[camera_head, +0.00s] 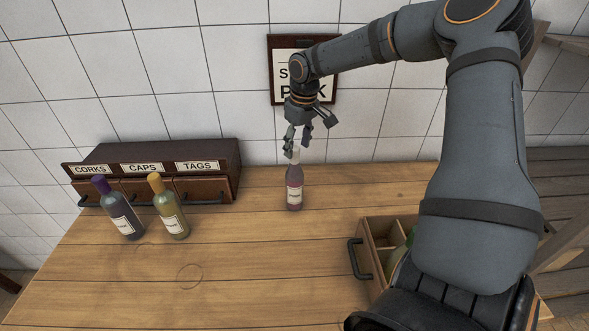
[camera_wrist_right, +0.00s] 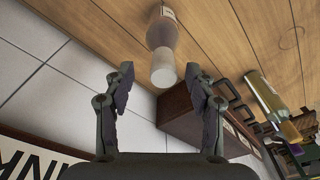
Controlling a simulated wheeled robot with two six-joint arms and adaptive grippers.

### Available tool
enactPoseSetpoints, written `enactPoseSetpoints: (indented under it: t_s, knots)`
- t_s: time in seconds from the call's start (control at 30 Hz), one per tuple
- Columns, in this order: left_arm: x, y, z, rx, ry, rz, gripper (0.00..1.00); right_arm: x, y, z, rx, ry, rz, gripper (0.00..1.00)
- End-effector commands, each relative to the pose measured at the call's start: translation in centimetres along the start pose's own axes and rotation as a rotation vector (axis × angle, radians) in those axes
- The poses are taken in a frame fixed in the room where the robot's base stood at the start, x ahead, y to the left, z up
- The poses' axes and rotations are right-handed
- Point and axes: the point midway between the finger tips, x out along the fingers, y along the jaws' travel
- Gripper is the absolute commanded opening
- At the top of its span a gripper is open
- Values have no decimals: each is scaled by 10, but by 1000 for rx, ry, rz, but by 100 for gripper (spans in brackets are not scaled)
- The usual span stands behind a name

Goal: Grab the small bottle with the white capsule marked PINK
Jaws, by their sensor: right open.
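The small bottle (camera_head: 294,188) with a white capsule and a pale label stands upright on the wooden table, near the wall. In the right wrist view the bottle (camera_wrist_right: 162,32) shows with its white capsule (camera_wrist_right: 164,72) toward the gripper. My right gripper (camera_head: 296,142) is just above the bottle, pointing down, its fingers around the height of the capsule. In the right wrist view the gripper (camera_wrist_right: 162,82) is open, with a finger on each side of the capsule and gaps between. My left gripper is not in view.
A purple-capped bottle (camera_head: 122,213) and a yellow-capped bottle (camera_head: 170,212) stand at left, before a drawer unit (camera_head: 150,155) labelled CORKS, CAPS, TAGS. A divided wooden crate (camera_head: 370,252) is at right, partly behind my arm. A framed sign (camera_head: 284,52) hangs behind. The table's middle is clear.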

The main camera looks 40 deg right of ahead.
Motion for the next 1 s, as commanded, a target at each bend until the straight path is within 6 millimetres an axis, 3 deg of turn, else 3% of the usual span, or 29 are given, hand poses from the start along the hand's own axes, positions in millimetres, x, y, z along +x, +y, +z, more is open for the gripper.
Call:
enactPoseSetpoints:
  t_s: [0.13, 0.3, 0.53, 0.93, 1.0]
  knots:
    - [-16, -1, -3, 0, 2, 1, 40, 22, -3, -2, 0, -8, 0, 56]
    - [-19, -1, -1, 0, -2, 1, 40, 45, -2, -3, 1, -3, 0, 56]
    - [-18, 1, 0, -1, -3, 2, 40, 48, -3, -3, 0, 0, 0, 56]
    - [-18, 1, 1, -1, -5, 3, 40, 48, -3, -3, 0, 0, 0, 3]
    - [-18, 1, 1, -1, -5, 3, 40, 48, -3, -3, 0, 0, 0, 0]
